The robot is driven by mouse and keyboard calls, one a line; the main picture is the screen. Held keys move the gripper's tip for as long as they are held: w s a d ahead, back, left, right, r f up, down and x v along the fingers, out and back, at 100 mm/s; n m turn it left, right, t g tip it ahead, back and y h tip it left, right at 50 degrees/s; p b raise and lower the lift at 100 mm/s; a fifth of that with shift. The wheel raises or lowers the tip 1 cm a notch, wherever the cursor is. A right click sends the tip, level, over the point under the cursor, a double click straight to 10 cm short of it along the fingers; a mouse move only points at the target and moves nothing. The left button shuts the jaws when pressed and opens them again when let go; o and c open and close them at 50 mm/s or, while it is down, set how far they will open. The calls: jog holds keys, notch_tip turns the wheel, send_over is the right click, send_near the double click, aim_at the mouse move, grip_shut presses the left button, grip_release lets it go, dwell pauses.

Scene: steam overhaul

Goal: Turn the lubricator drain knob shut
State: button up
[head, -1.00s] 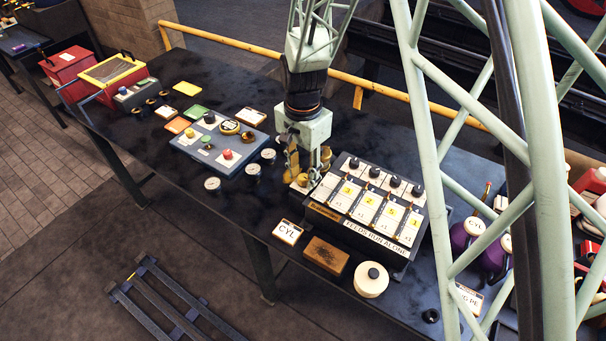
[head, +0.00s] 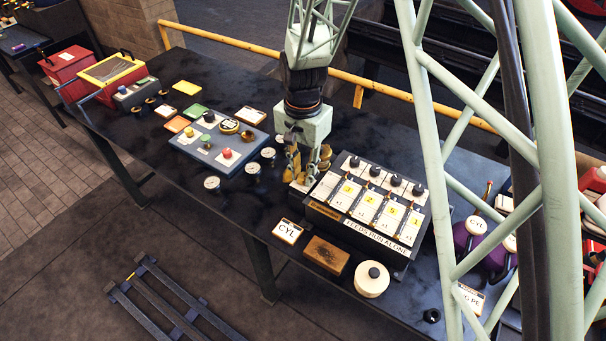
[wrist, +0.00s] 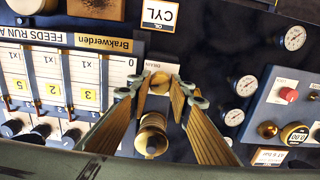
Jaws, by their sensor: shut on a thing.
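The lubricator (head: 370,252) is a dark box with a white, numbered front panel, and it also shows in the wrist view (wrist: 60,38). At its side is a white plate (wrist: 162,66) marked DRAIN, with the small brass drain knob (wrist: 157,86) on it. My gripper (head: 303,181) is low over this plate. In the wrist view, my gripper (wrist: 160,92) has its two fingers on either side of the drain knob, shut on it. The fingers partly hide the knob, and I cannot tell its turn angle. A larger brass cap (wrist: 152,135) stands between the fingers, nearer their bases.
A blue panel (head: 185,146) with coloured buttons is left of my gripper, with several round gauges (head: 253,167) between. A CYL card (head: 288,231), a wooden block (head: 326,255) and a white round pot (head: 371,279) lie in front. Purple cans (head: 470,233) stand at right.

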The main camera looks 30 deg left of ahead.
aim_at(303, 176)
jog(key=n+b, duration=0.1)
jog(key=n, duration=0.4)
jog(key=shift+b, duration=0.4)
jog(key=n+b, duration=0.1)
jog(key=n, duration=0.4)
jog(key=n+b, duration=0.1)
jog(key=n, duration=0.5)
jog(key=shift+w, duration=0.1)
dwell(0.3)
jog(key=o, duration=0.9)
jog(key=shift+r, duration=0.1)
jog(key=shift+r, duration=5.9)
